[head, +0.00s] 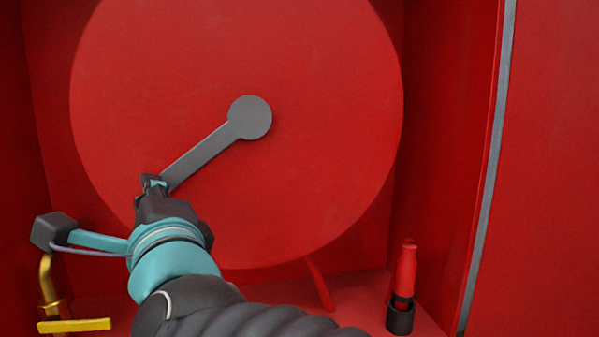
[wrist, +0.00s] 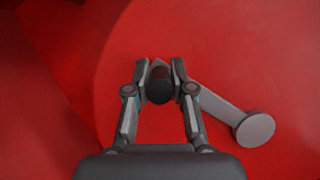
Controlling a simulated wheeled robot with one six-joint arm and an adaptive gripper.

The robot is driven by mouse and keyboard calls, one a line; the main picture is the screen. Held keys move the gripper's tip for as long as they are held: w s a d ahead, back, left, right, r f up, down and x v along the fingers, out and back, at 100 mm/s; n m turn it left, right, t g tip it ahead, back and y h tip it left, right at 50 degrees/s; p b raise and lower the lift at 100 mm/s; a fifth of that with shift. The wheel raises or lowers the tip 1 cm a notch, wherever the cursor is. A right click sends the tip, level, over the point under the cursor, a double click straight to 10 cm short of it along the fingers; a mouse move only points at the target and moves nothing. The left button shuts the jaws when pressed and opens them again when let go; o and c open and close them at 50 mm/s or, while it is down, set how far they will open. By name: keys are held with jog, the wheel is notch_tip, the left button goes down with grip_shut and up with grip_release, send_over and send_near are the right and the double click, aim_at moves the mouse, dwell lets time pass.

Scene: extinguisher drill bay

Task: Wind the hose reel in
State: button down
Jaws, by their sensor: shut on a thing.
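The hose reel (head: 320,80) is a large red disc inside a red cabinet. A grey crank arm (head: 205,152) runs from the round hub (head: 249,117) at its middle down to the lower left. My gripper (head: 153,182) is at the outer end of the crank. In the wrist view my gripper (wrist: 161,75) has its two fingers on either side of a dark round crank handle (wrist: 159,90), shut on it. The crank arm there (wrist: 215,106) runs to the lower right, to the hub (wrist: 255,130). A red hose piece (head: 319,284) shows below the disc.
A red nozzle (head: 406,270) stands in a black holder (head: 400,319) at the lower right. A brass pipe (head: 47,285) with a yellow lever (head: 74,325) is at the lower left. A grey edge strip (head: 487,170) runs down the cabinet's right side.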

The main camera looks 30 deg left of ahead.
jog(key=shift+d, duration=0.1)
dwell(0.4)
jog(key=c, duration=1)
grip_release()
jog(key=shift+s, duration=0.1)
jog(key=v, duration=1.2)
jog(key=shift+d, duration=0.1)
